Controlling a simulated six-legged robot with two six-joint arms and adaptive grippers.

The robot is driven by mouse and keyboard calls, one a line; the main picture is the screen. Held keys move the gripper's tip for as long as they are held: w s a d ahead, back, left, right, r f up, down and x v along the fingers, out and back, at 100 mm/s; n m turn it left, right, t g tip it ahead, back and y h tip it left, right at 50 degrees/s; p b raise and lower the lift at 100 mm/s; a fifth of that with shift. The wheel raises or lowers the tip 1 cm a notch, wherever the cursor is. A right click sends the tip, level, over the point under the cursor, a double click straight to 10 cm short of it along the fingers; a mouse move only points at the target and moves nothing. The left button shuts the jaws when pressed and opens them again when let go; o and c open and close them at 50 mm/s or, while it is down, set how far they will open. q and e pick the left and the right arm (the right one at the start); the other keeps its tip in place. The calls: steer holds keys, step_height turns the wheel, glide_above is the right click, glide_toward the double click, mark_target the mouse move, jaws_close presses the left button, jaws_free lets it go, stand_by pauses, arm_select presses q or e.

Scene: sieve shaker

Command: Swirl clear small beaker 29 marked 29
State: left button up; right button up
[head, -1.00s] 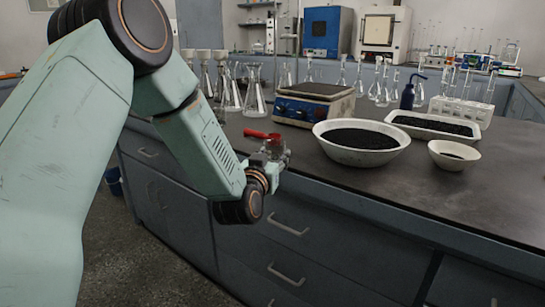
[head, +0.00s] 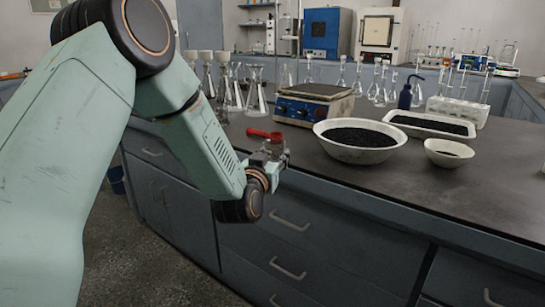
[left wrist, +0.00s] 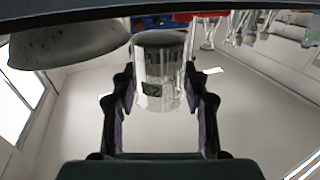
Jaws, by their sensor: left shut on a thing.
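The clear small beaker (left wrist: 160,75) is between the two fingers of my left gripper (left wrist: 161,95) in the left wrist view, with a finger against each side. A dark label patch shows on its wall; I cannot read the number. In the head view my left gripper (head: 274,153) is at the near edge of the dark bench, and the beaker is small and partly hidden there. My right gripper is in neither view.
A red-handled item (head: 262,133) lies close behind my left gripper. A hotplate (head: 314,104), a large white bowl of dark grains (head: 357,155), a white tray (head: 432,134) and a small bowl (head: 449,160) stand to the right. Glass flasks (head: 256,98) stand behind. The front right bench is clear.

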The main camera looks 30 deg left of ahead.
mark_target(273, 141)
arm_select(q)
steer(key=shift+w+r+p, duration=0.15)
steer(key=shift+r+p, duration=0.5)
steer(key=shift+r, duration=0.2)
step_height(273, 141, up, 2)
steer(key=shift+r+p, duration=0.1)
steer(key=shift+p, duration=0.85)
steer(key=shift+r+p, duration=0.4)
